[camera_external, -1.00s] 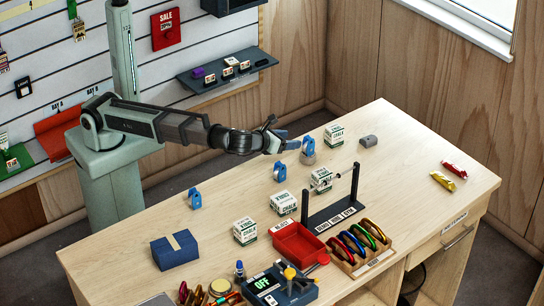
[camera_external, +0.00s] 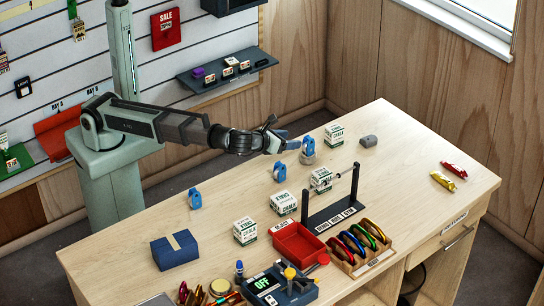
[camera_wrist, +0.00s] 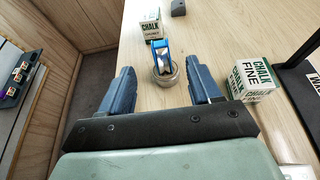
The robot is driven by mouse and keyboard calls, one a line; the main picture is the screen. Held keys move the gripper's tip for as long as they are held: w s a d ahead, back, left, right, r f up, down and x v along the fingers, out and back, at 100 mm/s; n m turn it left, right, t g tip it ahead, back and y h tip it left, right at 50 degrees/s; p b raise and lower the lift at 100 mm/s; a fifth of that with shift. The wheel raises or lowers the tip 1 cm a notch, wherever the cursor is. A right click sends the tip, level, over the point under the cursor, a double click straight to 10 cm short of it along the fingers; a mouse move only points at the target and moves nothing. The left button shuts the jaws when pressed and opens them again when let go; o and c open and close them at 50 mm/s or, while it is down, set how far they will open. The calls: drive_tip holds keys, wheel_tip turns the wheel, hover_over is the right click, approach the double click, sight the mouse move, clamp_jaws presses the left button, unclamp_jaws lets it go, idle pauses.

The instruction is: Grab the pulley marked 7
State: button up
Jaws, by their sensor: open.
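Three blue pulleys stand on the table: a left one (camera_external: 195,199), a middle one (camera_external: 280,172) and a far one (camera_external: 308,147) at a round grey, see-through-looking piece. No number is legible on any of them. In the wrist view, one blue pulley (camera_wrist: 161,47) stands at a round grey ring (camera_wrist: 165,78), ahead of and between my fingers; I cannot tell if it stands inside or behind the ring. My gripper (camera_external: 283,141) is open and empty, just left of the far pulley. Its two blue-grey fingers (camera_wrist: 162,78) show wide apart in the wrist view.
White chalk boxes stand nearby, one behind the far pulley (camera_external: 334,135) and one right of my fingers (camera_wrist: 252,79). A black stand (camera_external: 333,212), a red tray (camera_external: 299,243) and a rack of coloured carabiners (camera_external: 362,246) are nearer the front. The table's right part is mostly clear.

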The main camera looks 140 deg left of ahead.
idle(0.6)
drive_tip(key=w+d+r+m+t, duration=0.1)
drive_tip(key=w+d+r, duration=0.15)
drive_tip(key=d, duration=0.25)
drive_tip(key=w+d+r+t, duration=0.1)
drive_tip(key=d+r, duration=0.2)
drive_tip(key=d, duration=0.2)
drive_tip(key=g+h, duration=0.2)
drive_tip(key=h, duration=1.1)
hover_over(192, 191)
drive_tip(key=f, duration=0.7)
drive_tip(key=shift+w, duration=0.3)
drive_tip(key=shift+s+f, duration=0.15)
drive_tip(key=shift+s, duration=0.2)
drive_tip(key=shift+w+f, duration=0.1)
drive_tip(key=shift+f, duration=3.5)
